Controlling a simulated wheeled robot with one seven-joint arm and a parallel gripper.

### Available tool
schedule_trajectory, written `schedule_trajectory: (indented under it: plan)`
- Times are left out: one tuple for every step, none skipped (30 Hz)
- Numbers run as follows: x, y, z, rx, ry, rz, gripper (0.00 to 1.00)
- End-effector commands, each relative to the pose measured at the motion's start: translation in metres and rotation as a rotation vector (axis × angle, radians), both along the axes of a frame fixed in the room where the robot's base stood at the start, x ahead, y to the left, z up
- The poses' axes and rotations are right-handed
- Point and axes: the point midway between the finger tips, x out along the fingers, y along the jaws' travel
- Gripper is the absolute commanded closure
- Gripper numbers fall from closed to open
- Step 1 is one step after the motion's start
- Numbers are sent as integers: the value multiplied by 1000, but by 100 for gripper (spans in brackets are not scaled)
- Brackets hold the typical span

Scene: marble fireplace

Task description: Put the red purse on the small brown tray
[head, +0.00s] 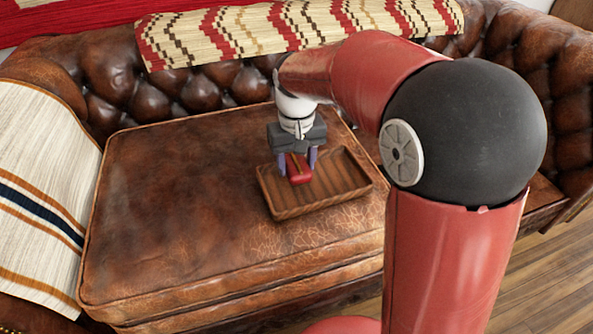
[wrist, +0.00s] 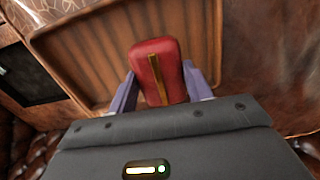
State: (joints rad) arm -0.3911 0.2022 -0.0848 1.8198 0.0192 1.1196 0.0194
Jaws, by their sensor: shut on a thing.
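The red purse (head: 298,169) is between the two fingers of my gripper (head: 298,163), which is shut on it. In the wrist view the purse (wrist: 158,72) is a small red block with a gold strip down its middle, held between the purple fingers (wrist: 156,90). The small brown tray (head: 318,205) is a wooden rectangle with a raised rim, lying on the sofa seat. The purse is over the inside of the tray, and the tray (wrist: 75,95) also fills much of the wrist view behind it. I cannot tell whether the purse touches the tray floor.
The tray sits on a brown leather sofa cushion (head: 180,210) with free room to its left. A striped cloth (head: 40,190) drapes over the left armrest. A patterned red and cream throw (head: 230,35) lies on the backrest. A dark rectangular thing (wrist: 28,75) shows in the wrist view.

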Motion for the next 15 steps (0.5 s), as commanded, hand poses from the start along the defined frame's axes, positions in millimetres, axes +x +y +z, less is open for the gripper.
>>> schedule_trajectory:
  plan:
    - [0,0,-10,-1,4,0,74]
    - [0,0,-15,-1,4,0,74]
    - [0,0,-20,-1,5,0,74]
    - [0,0,-23,-1,4,0,74]
    - [0,0,-25,-1,2,0,74]
    - [0,0,-26,0,1,0,74]
    - [0,0,-27,0,1,0,74]
    - [0,0,-27,0,1,0,74]
    - [0,0,-27,0,0,0,74]
    - [0,0,-27,0,0,0,74]
    - [0,0,-27,0,0,0,74]
    - [0,0,-27,0,0,0,74]
    - [0,0,-27,0,0,0,74]
    - [0,0,-27,0,0,0,74]
    - [0,0,-28,0,1,0,74]
